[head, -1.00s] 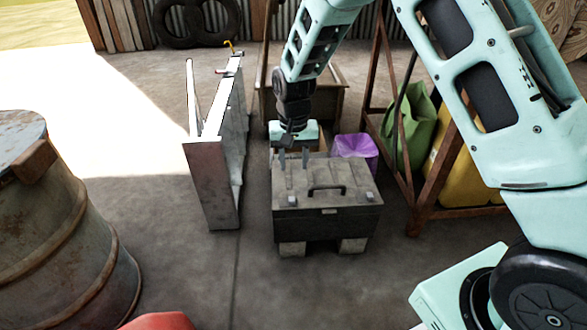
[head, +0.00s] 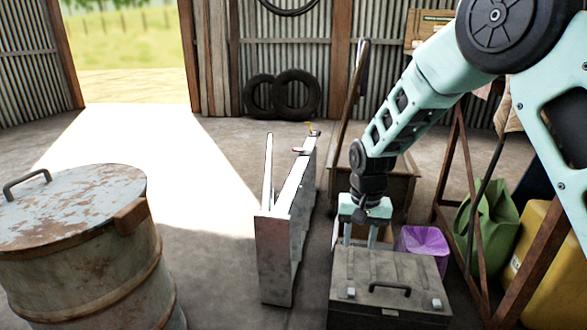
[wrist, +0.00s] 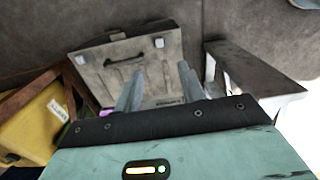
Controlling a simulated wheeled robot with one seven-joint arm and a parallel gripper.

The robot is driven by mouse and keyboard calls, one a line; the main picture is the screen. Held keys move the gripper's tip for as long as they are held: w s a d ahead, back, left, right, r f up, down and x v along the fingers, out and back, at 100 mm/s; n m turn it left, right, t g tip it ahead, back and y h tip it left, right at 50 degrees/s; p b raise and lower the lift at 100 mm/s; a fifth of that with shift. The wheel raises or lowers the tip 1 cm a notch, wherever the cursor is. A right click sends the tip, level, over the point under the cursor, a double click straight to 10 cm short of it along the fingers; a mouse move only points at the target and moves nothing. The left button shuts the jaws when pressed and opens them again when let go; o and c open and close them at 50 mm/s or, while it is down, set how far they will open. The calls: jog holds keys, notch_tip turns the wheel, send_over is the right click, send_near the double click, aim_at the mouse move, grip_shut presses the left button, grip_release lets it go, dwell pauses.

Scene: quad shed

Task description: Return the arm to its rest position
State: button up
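My gripper (head: 360,236) hangs at the end of my teal arm, fingers pointing down, over the back edge of a grey lidded box (head: 388,268). In the wrist view its two fingers (wrist: 158,88) stand apart with nothing visible between them. The grey box lid is closed, with a dark handle on top; it also shows in the wrist view (wrist: 112,80). I cannot tell whether the fingertips touch the box. My arm reaches forward and down from the upper right of the head view.
A metal trough-like frame (head: 275,255) stands left of the box, a rusty drum (head: 75,215) further left. A purple bin (head: 423,241), a green container (head: 488,222) and a yellow container (head: 538,245) are to the right, by a rusty rack (head: 463,165). Open floor lies at the left back.

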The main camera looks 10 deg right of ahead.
jog(key=s+a+r+n+p, duration=0.1)
jog(key=s+a+r+n, duration=0.1)
jog(key=s+a+r, duration=0.3)
jog(key=s+a+r+n+y+p, duration=0.1)
jog(key=s+r+n, duration=0.15)
jog(key=s, duration=0.35)
jog(key=s+a+r+n+p, duration=0.1)
jog(key=s+a+r, duration=0.25)
jog(key=s, duration=0.25)
jog(key=s+d+r+n+p, duration=0.1)
jog(key=s+r+n, duration=0.15)
jog(key=s, duration=0.45)
jog(key=s+d+r+n+p, duration=0.1)
jog(key=s+r+n, duration=0.15)
jog(key=s, duration=0.45)
notch_tip(320, 180, up, 38)
jog(key=p, duration=3.8)
jog(key=shift+s+f+h, duration=0.25)
jog(key=shift+h, duration=0.05)
jog(key=shift+f, duration=0.1)
